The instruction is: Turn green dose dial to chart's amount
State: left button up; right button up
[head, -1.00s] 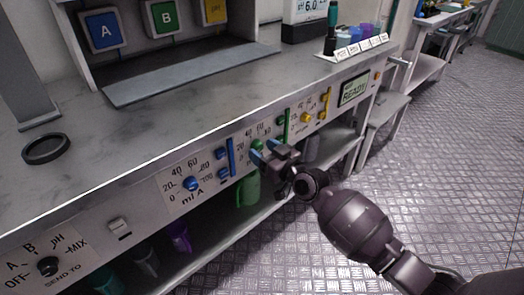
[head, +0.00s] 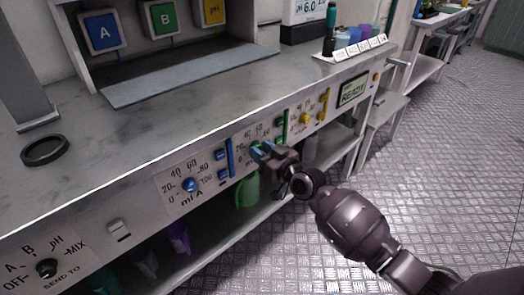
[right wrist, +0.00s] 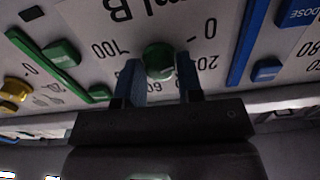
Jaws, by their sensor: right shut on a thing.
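The round green dose dial (right wrist: 159,60) is on the front panel with a printed scale from 0 to 100. In the right wrist view it sits between the two blue fingers of my right gripper (right wrist: 160,80), which is shut on it. In the head view my right gripper (head: 262,151) is at the green section of the panel and hides most of the dial. I cannot tell the dial's exact setting. My left gripper is not in view.
A blue dial (head: 190,185) is left of the green section, and a yellow dial (head: 306,118) is right of it. Green and blue levers stand close beside the gripper. A display (head: 353,90) reads READY. A dark ring (head: 46,149) lies on the counter.

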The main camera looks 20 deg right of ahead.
pick_arm(q)
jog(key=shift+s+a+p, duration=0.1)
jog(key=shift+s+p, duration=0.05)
jog(key=shift+p, duration=0.4)
pick_arm(e)
jog(key=shift+m, duration=4.2)
jog(key=o, duration=0.9)
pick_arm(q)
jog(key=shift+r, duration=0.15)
pick_arm(e)
jog(key=shift+s, duration=0.1)
pick_arm(q)
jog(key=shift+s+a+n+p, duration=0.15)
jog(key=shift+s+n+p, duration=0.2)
jog(key=shift+p, duration=0.4)
pick_arm(e)
jog(key=v, duration=1)
jog(key=shift+s+d, duration=0.15)
jog(key=shift+s, duration=0.15)
